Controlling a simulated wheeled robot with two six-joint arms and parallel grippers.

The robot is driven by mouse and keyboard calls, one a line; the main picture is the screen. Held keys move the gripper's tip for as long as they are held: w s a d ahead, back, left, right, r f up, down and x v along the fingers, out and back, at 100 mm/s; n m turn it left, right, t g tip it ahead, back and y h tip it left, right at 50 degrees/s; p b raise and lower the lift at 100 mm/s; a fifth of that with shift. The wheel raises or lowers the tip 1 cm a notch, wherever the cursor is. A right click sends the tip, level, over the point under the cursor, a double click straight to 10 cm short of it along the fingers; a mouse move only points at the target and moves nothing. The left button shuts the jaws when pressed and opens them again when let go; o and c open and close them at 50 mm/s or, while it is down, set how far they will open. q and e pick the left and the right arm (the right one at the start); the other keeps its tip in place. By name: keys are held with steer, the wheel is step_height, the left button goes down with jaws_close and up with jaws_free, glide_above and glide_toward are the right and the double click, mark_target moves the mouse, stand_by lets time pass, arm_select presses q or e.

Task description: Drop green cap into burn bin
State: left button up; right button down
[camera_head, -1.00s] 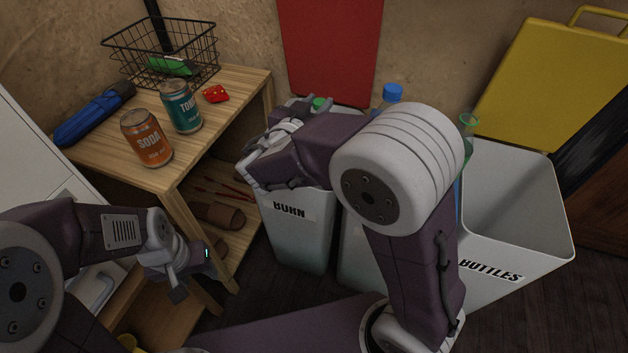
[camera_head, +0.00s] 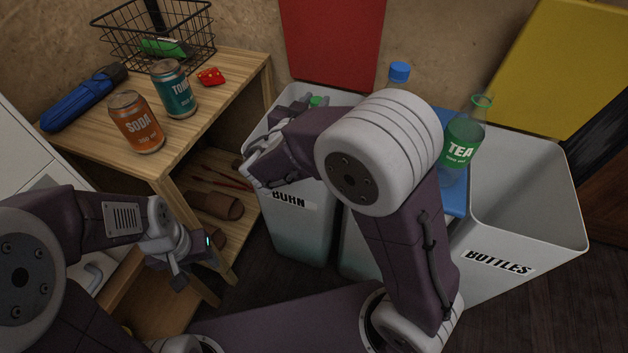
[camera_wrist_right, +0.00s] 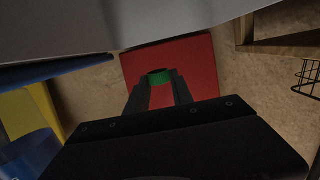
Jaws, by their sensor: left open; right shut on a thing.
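The green cap (camera_head: 316,101) shows in the head view at the fingertips of my right gripper (camera_head: 303,104). In the right wrist view the green cap (camera_wrist_right: 160,76) sits between the two dark fingers of the right gripper (camera_wrist_right: 160,86), which are shut on it. The burn bin (camera_head: 300,232) is pale grey with a "BURN" label. My right gripper is over its opening, and my arm hides part of the rim. The cap's height relative to the rim is hard to tell. My left gripper (camera_head: 190,262) is open and empty, low beside the wooden shelf.
A blue-lidded bin stands right of the burn bin, bearing a tea bottle (camera_head: 462,142) and a blue-capped bottle (camera_head: 398,74). The bottles bin (camera_head: 530,215) is further right. The wooden shelf (camera_head: 205,120) at left holds cans, an umbrella and a wire basket. A red board (camera_head: 332,45) is behind.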

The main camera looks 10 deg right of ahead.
steer(key=c, duration=1)
jaws_free()
steer(key=shift+c, duration=0.2)
steer(key=shift+s+a, duration=0.1)
steer(key=p+v, duration=0.2)
steer(key=v, duration=0.6)
steer(key=shift+s+a+p, duration=0.2)
steer(key=shift+s+p, duration=0.15)
steer(key=shift+p, duration=0.05)
steer(key=shift+s, duration=0.1)
